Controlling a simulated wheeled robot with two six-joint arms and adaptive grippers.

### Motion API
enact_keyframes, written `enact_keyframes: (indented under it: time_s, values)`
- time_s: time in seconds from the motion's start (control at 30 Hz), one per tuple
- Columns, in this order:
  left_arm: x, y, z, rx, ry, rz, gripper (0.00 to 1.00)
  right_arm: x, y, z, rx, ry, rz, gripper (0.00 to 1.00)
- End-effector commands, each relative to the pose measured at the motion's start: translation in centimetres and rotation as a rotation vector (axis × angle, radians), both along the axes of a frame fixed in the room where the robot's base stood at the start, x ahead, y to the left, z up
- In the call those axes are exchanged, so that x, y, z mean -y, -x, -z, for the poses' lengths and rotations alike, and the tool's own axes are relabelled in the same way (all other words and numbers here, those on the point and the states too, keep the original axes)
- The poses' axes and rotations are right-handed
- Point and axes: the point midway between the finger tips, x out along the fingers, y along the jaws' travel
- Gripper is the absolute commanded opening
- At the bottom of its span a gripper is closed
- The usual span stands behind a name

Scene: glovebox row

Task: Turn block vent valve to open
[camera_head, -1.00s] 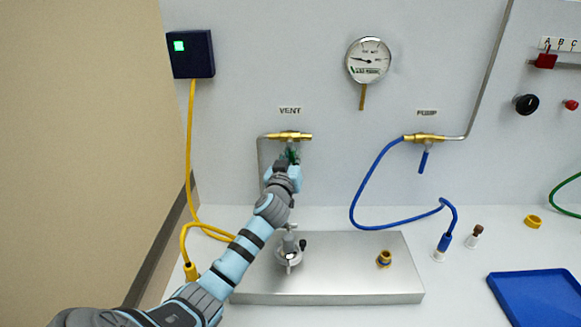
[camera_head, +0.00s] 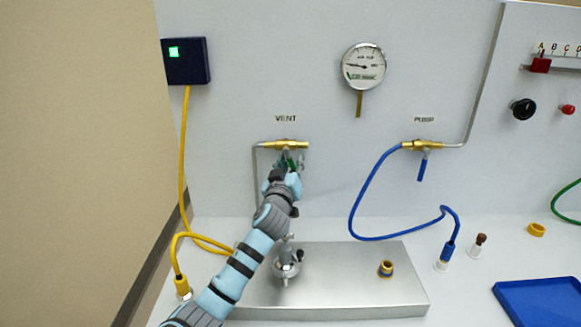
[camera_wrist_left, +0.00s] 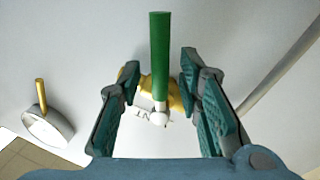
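The brass vent valve (camera_head: 285,145) is on the upright panel under the VENT label (camera_head: 286,118). Its green handle (camera_wrist_left: 160,55) shows clearly in the left wrist view, standing between my fingers. My left gripper (camera_head: 287,161) is just below the valve body, in front of the handle, and hides part of it in the head view. In the left wrist view the two fingers of that gripper (camera_wrist_left: 160,80) are spread apart, one on each side of the handle, with a gap on both sides. The brass body (camera_wrist_left: 177,95) shows behind. My right gripper is not in view.
A steel block (camera_head: 345,289) with a small fitting (camera_head: 286,263) stands below my left arm. The pump valve (camera_head: 422,145) with a blue handle and hose is to the right. A gauge (camera_head: 363,66) hangs above. A yellow cable (camera_head: 184,170) runs at left.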

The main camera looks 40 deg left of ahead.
Motion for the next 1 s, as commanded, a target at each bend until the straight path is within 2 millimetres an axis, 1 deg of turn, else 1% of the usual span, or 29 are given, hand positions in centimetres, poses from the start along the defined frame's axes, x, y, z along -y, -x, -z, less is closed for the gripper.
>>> enact_keyframes:
  time_s: [0.07,0.2,0.33,0.43,0.6,0.63,0.7,0.77,0.8,0.83,0.87,0.9,0.93,0.97,1.0]
  values:
    - [0.5,0.9,0.2,-0.001,-0.002,0.001,0.32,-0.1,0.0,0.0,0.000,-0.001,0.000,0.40]
    - [1.9,3.7,0.4,-0.002,-0.001,0.002,0.32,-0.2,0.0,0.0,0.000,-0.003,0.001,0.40]
    - [2.9,5.8,0.5,-0.001,-0.001,0.001,0.32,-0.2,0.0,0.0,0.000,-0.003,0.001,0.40]
    - [3.2,6.4,0.6,-0.001,0.000,0.000,0.32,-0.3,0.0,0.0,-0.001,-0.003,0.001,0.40]
    - [3.2,6.5,0.6,-0.001,0.001,-0.001,0.32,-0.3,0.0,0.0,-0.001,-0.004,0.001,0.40]
    - [3.2,6.4,0.6,-0.001,0.001,-0.001,0.31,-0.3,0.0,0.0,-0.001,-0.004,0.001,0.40]
    - [3.2,6.4,0.3,-0.001,0.001,-0.001,0.19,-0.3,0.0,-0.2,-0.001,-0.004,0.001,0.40]
    - [3.2,6.4,-0.6,-0.001,0.001,-0.001,0.10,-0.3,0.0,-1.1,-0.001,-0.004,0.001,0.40]
    - [3.7,6.2,-0.7,-0.007,0.026,0.039,0.03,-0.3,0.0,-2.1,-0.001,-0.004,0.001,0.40]
    - [4.2,5.9,-0.6,-0.011,0.062,0.089,0.00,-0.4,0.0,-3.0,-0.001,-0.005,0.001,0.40]
    - [4.9,5.7,-0.6,-0.015,0.109,0.146,0.00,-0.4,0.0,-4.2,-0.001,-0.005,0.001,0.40]
    - [5.9,5.5,-0.8,-0.013,0.190,0.231,0.00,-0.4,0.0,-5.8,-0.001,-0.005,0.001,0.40]
    - [6.7,5.6,0.2,-0.009,0.270,0.301,0.00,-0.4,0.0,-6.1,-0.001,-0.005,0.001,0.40]
    - [7.4,5.8,1.7,-0.001,0.360,0.365,0.00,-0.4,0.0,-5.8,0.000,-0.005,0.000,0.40]
    - [8.0,6.4,3.5,0.020,0.492,0.441,0.00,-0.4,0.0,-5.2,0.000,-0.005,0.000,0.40]
